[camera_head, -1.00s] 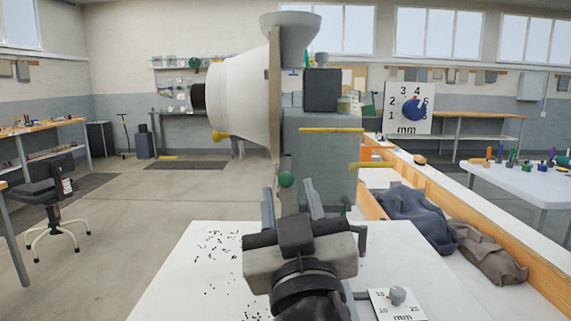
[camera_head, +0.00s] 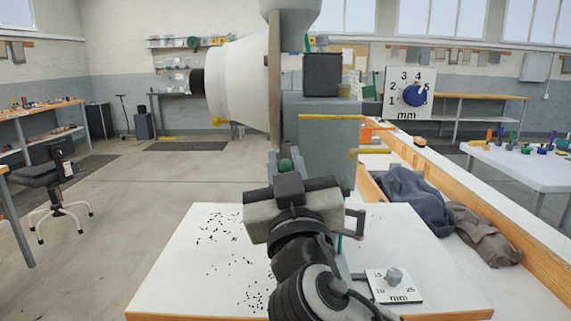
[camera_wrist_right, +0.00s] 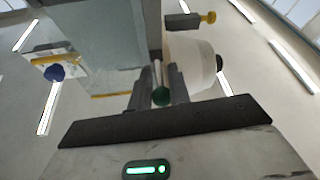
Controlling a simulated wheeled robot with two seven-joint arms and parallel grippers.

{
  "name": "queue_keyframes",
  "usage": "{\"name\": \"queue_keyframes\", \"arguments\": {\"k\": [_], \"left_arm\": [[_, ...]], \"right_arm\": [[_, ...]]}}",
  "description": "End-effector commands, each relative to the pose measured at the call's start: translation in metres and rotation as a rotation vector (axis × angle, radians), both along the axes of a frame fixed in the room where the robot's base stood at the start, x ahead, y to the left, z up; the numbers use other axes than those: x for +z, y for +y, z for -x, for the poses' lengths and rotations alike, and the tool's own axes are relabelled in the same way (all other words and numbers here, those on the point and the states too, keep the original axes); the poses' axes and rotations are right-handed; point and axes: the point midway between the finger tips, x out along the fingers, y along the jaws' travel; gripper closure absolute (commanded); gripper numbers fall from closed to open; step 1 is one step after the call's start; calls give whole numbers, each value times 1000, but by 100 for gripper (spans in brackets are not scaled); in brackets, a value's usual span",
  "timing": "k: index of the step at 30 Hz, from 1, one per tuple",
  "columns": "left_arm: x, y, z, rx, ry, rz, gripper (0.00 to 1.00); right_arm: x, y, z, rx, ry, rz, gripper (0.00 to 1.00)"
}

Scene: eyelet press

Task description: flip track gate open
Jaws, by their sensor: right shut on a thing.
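The eyelet press (camera_head: 325,150) stands on the white table, a grey body with a white cone-shaped housing (camera_head: 240,85) on its left side. A round green knob (camera_head: 285,165) sits low on its front. My right gripper (camera_wrist_right: 160,80) is at this knob, with its two fingers close together on either side of the green knob (camera_wrist_right: 161,96) in the right wrist view. It is shut on the knob. In the head view my gripper's body hides most of the fingers. I cannot make out the gate's own shape or position. My left gripper is not in view.
Small black bits (camera_head: 215,228) lie scattered on the table's left part. A plate with a grey dial (camera_head: 394,277) lies at its front right. Dark cloths (camera_head: 415,200) lie in the wooden-edged tray on the right.

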Motion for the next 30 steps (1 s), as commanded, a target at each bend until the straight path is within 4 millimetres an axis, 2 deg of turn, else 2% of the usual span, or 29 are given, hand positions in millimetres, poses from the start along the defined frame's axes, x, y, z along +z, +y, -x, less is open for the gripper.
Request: {"name": "queue_keyframes", "arguments": {"k": [6, 12, 23, 24, 25, 30], "left_arm": [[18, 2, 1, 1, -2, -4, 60], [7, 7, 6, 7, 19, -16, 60], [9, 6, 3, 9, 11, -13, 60], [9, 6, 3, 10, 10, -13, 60], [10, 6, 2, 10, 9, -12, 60], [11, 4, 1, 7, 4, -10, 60]], "right_arm": [[11, 1, -1, 4, 172, -15, 100], [11, 1, -4, 3, 320, -6, 100], [11, 1, -5, 3, 344, 0, 100], [11, 1, -5, 3, 344, 0, 70], [11, 1, -5, 3, 344, 0, 62], [10, 1, -5, 2, 344, 0, 62]]}}
